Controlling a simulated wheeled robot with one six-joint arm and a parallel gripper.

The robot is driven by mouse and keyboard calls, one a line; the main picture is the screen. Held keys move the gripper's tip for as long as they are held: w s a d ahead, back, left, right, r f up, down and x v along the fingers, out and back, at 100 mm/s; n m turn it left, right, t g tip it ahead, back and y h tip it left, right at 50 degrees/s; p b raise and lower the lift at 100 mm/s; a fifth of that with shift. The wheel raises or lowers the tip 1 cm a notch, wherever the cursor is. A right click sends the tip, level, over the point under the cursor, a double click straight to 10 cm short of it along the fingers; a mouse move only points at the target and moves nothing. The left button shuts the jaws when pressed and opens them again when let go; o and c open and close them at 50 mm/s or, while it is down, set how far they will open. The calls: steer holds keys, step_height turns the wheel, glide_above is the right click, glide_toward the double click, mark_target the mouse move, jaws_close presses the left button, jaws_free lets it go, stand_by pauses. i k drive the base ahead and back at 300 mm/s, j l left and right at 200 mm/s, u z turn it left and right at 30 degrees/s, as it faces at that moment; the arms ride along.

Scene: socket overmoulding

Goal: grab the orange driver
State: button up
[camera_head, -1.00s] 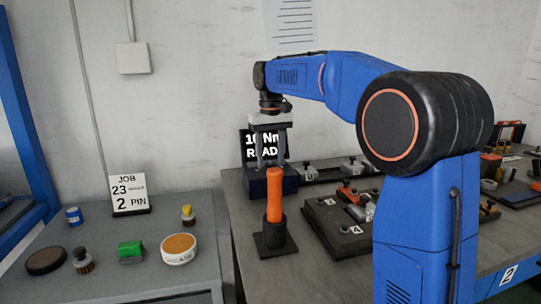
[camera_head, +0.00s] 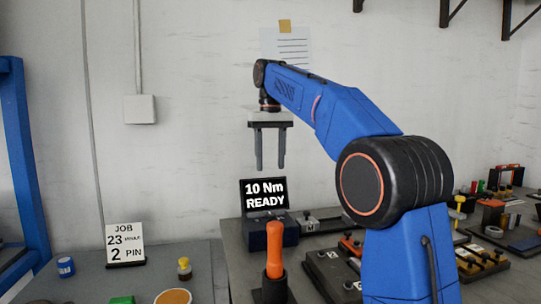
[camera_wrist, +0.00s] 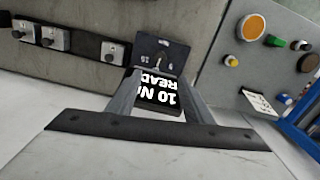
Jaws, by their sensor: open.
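The orange driver (camera_head: 275,246) stands upright in a dark holder (camera_head: 275,290) near the left front part of the right-hand bench. My gripper (camera_head: 270,167) is open and empty, fingers pointing down. In the head view it hangs well above the driver, with a clear gap between fingertips and handle. In the wrist view my open gripper (camera_wrist: 163,80) has the torque display (camera_wrist: 160,95) visible between its fingers. The driver does not show in the wrist view.
The display reading 10 Nm READY (camera_head: 265,195) stands behind the driver. Dark fixtures (camera_head: 335,270) lie to its right. On the left bench are a JOB sign (camera_head: 125,243), a blue cap (camera_head: 66,267) and a yellow-topped part (camera_head: 184,268). The air around my gripper is clear.

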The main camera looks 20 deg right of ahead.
mark_target(275, 229)
steer(key=k, duration=1)
